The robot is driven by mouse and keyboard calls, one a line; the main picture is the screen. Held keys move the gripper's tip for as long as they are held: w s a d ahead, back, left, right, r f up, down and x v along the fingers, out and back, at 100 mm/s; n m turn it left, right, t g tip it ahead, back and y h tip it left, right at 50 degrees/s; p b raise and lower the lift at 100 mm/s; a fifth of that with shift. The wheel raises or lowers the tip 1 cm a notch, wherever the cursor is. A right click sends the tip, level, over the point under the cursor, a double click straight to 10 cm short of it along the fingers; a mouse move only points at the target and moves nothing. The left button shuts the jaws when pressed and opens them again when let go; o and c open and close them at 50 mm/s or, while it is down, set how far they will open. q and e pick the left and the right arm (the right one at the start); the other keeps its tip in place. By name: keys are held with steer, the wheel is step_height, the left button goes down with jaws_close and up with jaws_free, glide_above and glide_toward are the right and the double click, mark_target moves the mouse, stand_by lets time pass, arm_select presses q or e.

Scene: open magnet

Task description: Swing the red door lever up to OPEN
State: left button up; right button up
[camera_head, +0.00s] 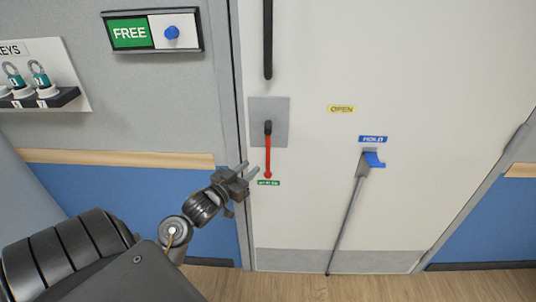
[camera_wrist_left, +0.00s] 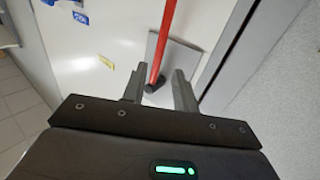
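The red door lever (camera_head: 267,155) hangs straight down from a dark pivot on a grey plate (camera_head: 283,109) on the white door. Its lower end is just above a small green label (camera_head: 268,183). The yellow OPEN label (camera_head: 341,109) is up and to the right of the pivot. My left gripper (camera_head: 252,170) is open, close to the lever's lower half on its left side. In the left wrist view, the red lever (camera_wrist_left: 164,40) runs between the spread fingers (camera_wrist_left: 159,70) in the picture. I cannot tell whether they touch it. My right gripper is out of view.
A blue HOLD label (camera_head: 373,139) sits above a blue-tipped fixture with a grey rod (camera_head: 346,213) slanting to the floor. A black vertical handle (camera_head: 267,40) is above the plate. The door frame (camera_head: 238,120) runs close to my left gripper. A FREE sign (camera_head: 152,32) and key rack (camera_head: 40,75) are at left.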

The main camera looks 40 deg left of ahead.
mark_target(267, 154)
arm_select(q)
steer(key=w, duration=0.3)
steer(key=w+p, duration=0.1)
steer(key=w, duration=0.2)
steer(key=w+p, duration=0.1)
steer(key=w, duration=0.2)
steer(key=shift+w+a, duration=0.1)
steer(key=shift+a, duration=0.15)
steer(key=shift+w, duration=0.7)
steer(key=shift+c, duration=0.3)
jaws_close()
